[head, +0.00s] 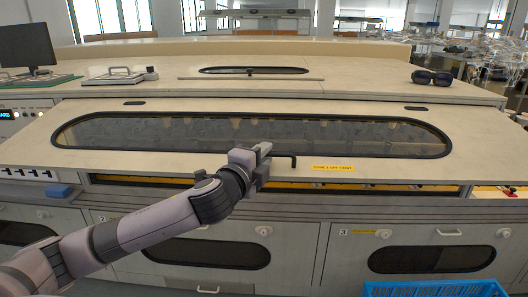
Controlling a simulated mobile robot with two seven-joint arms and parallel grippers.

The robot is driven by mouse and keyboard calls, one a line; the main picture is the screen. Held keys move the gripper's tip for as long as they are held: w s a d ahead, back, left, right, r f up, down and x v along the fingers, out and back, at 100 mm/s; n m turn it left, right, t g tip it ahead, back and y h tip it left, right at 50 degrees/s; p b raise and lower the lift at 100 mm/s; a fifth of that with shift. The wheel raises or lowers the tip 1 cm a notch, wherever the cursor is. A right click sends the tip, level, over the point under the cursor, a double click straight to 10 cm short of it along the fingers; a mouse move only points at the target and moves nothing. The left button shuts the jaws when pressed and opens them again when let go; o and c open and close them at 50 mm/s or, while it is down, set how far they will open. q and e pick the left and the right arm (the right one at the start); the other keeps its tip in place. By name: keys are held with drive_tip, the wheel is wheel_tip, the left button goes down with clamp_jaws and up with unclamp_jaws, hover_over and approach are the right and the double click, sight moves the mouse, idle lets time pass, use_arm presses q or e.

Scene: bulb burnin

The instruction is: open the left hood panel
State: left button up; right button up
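The near hood panel (380,112) is a beige sheet with a long oval window (250,135) and spans most of the machine top. Its front edge stands a little above the machine body, with a dark and yellow gap (350,187) below it. A black bar handle (293,160) sits at the middle of its front edge. My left gripper (262,163) is at the handle and appears shut on its left part; the fingers hide that end. My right gripper is not in view.
A second hood panel (335,88) with a smaller window lies flat behind. Dark goggles (432,77) rest at the back right, a monitor (27,47) stands at the back left. A blue crate (435,289) is at the bottom right. Cabinet doors (440,262) line the front.

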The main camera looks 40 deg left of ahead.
use_arm(q)
drive_tip(key=shift+w, duration=0.4)
clamp_jaws()
drive_tip(key=shift+t, duration=0.6)
drive_tip(key=f+b, duration=0.1)
drive_tip(key=b, duration=0.1)
drive_tip(key=f+b, duration=0.4)
drive_tip(key=shift+w+a+b, duration=0.2)
drive_tip(key=shift+w+b, duration=0.05)
drive_tip(key=shift+b, duration=0.15)
drive_tip(key=shift+f+b, duration=0.3)
drive_tip(key=shift+b, duration=0.15)
drive_tip(key=shift+w+a+f+m+b, duration=0.15)
drive_tip(key=shift+f+m+b, duration=0.15)
drive_tip(key=shift+b, duration=0.2)
drive_tip(key=shift+r, duration=0.1)
unclamp_jaws()
